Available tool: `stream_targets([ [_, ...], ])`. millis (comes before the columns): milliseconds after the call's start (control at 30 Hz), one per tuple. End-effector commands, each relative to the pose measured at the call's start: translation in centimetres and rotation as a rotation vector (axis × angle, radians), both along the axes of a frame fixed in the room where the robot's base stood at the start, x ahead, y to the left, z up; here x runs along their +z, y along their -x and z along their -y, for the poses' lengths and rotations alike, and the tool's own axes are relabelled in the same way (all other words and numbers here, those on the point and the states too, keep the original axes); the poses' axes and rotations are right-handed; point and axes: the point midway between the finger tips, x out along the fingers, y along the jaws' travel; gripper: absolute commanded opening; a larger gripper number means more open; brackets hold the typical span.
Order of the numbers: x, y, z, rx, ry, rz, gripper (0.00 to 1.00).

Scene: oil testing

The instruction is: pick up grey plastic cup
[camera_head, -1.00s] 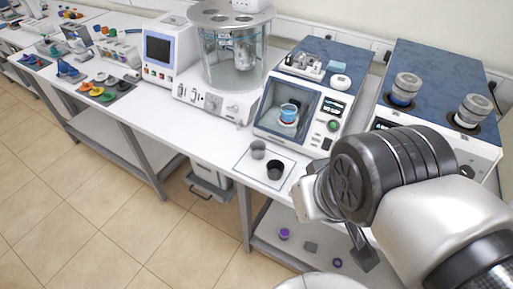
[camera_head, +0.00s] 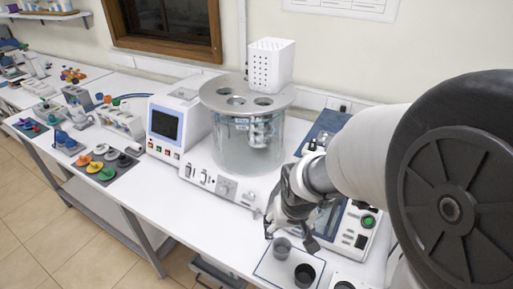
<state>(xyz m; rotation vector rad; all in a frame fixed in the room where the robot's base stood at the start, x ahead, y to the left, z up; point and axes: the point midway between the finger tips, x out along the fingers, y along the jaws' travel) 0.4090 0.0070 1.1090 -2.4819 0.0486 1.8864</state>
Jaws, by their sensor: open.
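The grey plastic cup (camera_head: 282,249) stands upright on a pale outlined mat (camera_head: 267,268) near the front edge of the bench. A darker, nearly black cup (camera_head: 304,276) stands on the same mat, just to the right and nearer the front. My gripper (camera_head: 290,235) points down with its fingers apart, over or just behind the grey cup. The fingers partly cover the view around the cup's upper rim. I cannot tell how far above the cup they are. Nothing shows between the fingers.
Coloured lids lie on a dark mat (camera_head: 122,172). The bench between is clear.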

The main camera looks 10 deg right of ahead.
Motion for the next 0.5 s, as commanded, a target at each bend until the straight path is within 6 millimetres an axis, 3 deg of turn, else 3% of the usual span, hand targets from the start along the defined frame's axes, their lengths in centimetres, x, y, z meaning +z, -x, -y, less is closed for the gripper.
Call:
stream_targets([
  [300,-7.0,-1.7,0.1,0.001,0.001,-0.005,0.7],
  [500,-10.1,-2.6,0.2,-0.001,0.0,-0.003,0.7],
])
